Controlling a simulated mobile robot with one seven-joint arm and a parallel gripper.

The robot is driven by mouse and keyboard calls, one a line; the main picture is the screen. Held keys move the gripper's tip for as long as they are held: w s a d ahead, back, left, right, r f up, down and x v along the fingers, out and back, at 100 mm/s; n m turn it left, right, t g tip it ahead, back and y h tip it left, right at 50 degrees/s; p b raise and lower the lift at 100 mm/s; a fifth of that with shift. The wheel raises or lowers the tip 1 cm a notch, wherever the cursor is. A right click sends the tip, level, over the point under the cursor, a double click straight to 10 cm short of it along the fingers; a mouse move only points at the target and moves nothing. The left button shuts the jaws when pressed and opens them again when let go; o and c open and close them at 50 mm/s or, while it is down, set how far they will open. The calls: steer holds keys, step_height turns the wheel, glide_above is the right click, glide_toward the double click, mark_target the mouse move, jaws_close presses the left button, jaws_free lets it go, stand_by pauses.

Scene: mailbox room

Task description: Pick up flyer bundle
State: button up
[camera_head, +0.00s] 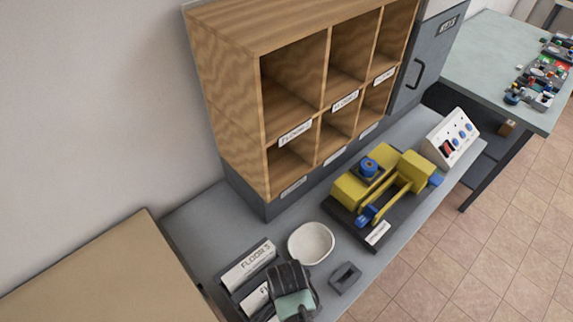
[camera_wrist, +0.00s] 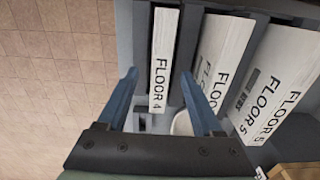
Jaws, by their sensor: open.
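White flyer bundles with floor labels stand side by side in a dark rack. In the wrist view, a narrow bundle marked FLOOR 4 (camera_wrist: 162,50) is at the centre, with a partly covered bundle (camera_wrist: 222,45) and a FLOOR 5 bundle (camera_wrist: 282,75) to its right. The FLOOR 5 bundle also shows in the head view (camera_head: 248,265). My gripper (camera_wrist: 159,74) is open and empty, its blue fingers apart on either side of the lower end of the FLOOR 4 bundle in the picture. I cannot tell the height gap. In the head view my gripper hides part of the rack.
A white bowl (camera_head: 311,243) and a small grey holder (camera_head: 345,278) sit close beside the rack on the grey counter (camera_head: 205,223). A yellow and black machine (camera_head: 385,187) stands farther right. A wooden pigeonhole shelf (camera_head: 225,95) rises behind. A tan surface (camera_head: 100,275) is at left.

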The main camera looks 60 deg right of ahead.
steer(key=shift+f, duration=1.05)
jaws_close()
stand_by(0.6)
